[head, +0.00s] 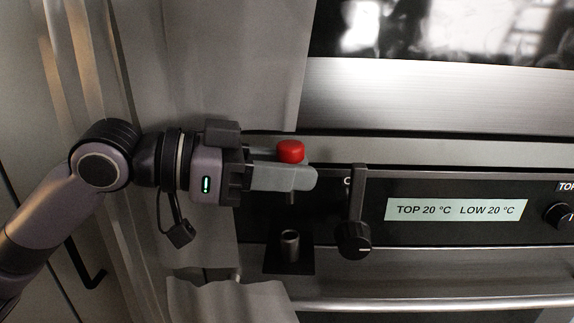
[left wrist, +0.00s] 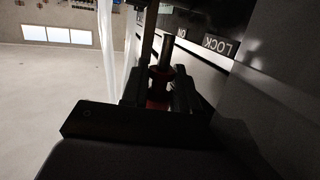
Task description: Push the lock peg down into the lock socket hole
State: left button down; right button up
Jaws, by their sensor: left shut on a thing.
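The lock peg has a red cap (head: 290,151) and a thin dark shaft. My left gripper (head: 291,178) is shut on the lock peg, with the cap above its fingers and a short piece of shaft showing below. The lock socket (head: 290,243) is a small upright metal tube on a dark square plate, below the peg in the picture. The peg's lower end is apart from the socket and appears roughly in line above it. In the left wrist view the peg (left wrist: 167,52) stands out between the fingers, with red near them. My right gripper is not in view.
An oven panel with a display (head: 456,210), a black knob (head: 353,240) with a handle bar above it and another knob (head: 560,216) lies to the right. A horizontal metal handle (head: 430,306) runs below. A grey cloth-like sheet (head: 225,300) hangs at lower left.

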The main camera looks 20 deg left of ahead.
aim_at(285, 254)
pick_arm(q)
jog(key=shift+f+b, duration=2.65)
jog(key=shift+f, duration=1.6)
jog(key=c, duration=0.8)
grip_release()
jog(key=shift+a, duration=0.15)
jog(key=shift+b+v, duration=1.2)
jog(key=shift+v, duration=2.3)
jog(key=shift+r, duration=0.1)
